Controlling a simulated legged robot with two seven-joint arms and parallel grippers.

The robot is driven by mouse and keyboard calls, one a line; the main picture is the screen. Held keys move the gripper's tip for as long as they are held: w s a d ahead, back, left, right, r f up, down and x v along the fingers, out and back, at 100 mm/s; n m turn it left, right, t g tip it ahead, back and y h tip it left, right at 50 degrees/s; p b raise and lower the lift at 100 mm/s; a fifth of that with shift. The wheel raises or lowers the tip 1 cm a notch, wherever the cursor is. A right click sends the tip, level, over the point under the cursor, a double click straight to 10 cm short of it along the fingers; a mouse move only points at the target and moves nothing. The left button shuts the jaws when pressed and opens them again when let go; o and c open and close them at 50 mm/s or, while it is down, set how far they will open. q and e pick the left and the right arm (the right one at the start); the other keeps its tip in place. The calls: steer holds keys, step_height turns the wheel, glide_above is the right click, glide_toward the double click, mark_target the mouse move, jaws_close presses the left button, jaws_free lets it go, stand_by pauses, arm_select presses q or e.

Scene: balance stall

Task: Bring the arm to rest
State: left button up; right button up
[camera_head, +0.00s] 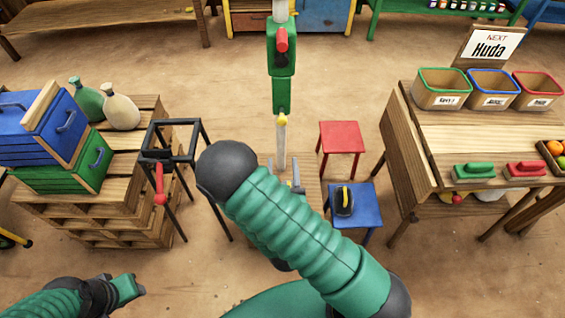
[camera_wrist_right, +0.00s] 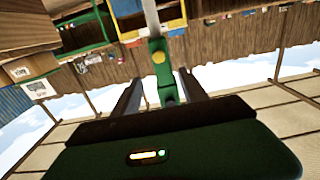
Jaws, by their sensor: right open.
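My right arm, green and ribbed with dark joints, crosses the lower middle of the head view. It hides most of my right gripper (camera_head: 285,180), whose grey finger parts show just beyond it. In the right wrist view my right gripper (camera_wrist_right: 159,84) has its two dark fingers spread apart, with nothing held between them. A green and pale upright (camera_head: 283,75) with a red knob and a yellow knob stands in front, seen beyond the fingers. My left gripper (camera_head: 130,286) is at the lower left, over bare floor; its jaws are too unclear to judge.
At left, blue (camera_head: 52,125) and green crates (camera_head: 85,167) and two sacks (camera_head: 118,109) rest on pallets, beside a black stand (camera_head: 172,124). Red (camera_head: 342,136) and blue stools (camera_head: 357,215) stand right of centre. A wooden table (camera_head: 440,130) with bins (camera_head: 442,89) is at right.

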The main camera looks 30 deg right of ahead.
steer(key=w+a+g+y+p, duration=0.2)
steer(key=a+g+y+p, duration=0.4)
steer(key=s+a+r+n+g+y+p, duration=0.1)
steer(key=s+r+n+g+y+p, duration=0.2)
steer(key=s+r+n+g, duration=0.3)
steer(key=s+r+p, duration=0.1)
steer(key=s+r, duration=0.3)
steer(key=s, duration=0.2)
steer(key=shift+a+g, duration=0.35)
steer(key=shift+g, duration=0.05)
